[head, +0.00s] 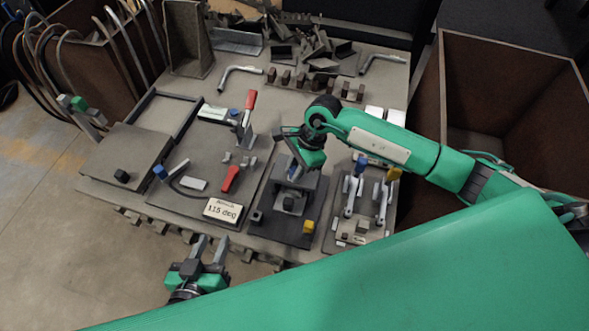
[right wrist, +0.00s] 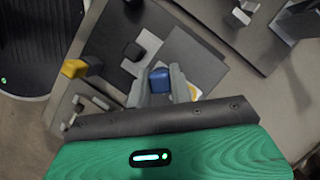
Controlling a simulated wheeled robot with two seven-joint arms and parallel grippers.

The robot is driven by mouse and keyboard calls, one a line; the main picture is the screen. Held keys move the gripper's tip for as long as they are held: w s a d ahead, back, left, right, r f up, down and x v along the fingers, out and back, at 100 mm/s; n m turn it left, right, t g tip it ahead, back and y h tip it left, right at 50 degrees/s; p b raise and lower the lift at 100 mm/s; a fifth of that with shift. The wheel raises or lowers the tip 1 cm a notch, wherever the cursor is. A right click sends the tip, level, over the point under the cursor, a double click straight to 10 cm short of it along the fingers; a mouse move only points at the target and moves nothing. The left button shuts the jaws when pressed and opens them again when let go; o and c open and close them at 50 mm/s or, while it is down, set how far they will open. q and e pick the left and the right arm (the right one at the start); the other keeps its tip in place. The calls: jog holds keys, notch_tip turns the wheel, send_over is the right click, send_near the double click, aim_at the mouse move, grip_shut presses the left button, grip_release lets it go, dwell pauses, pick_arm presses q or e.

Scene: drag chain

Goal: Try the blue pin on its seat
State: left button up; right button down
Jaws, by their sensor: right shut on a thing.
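The blue pin (right wrist: 160,80) is between the fingers of my right gripper (right wrist: 158,88) in the right wrist view, and the gripper is shut on it. In the head view my right gripper (head: 298,168) points down over a dark plate (head: 278,231) with a raised grey block (head: 290,203). The dark plate also shows in the right wrist view (right wrist: 108,72). Whether the pin touches a seat is hidden by the gripper and its fingers. My left gripper (head: 210,250) is open and empty, in front of the table's near edge.
A yellow block (head: 308,227) and a black block (head: 257,216) stand on the dark plate's near part. To the right are two upright clamps (head: 354,190). To the left is a board with a red handle (head: 231,178) and a sign (head: 222,210). A brown bin (head: 505,50) stands at the right.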

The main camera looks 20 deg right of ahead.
jog(key=c, duration=1.2)
grip_release()
jog(key=shift+o, duration=0.2)
jog(key=shift+r, duration=0.1)
jog(key=p+v, duration=0.2)
jog(key=v, duration=1.1)
jog(key=shift+r, duration=0.35)
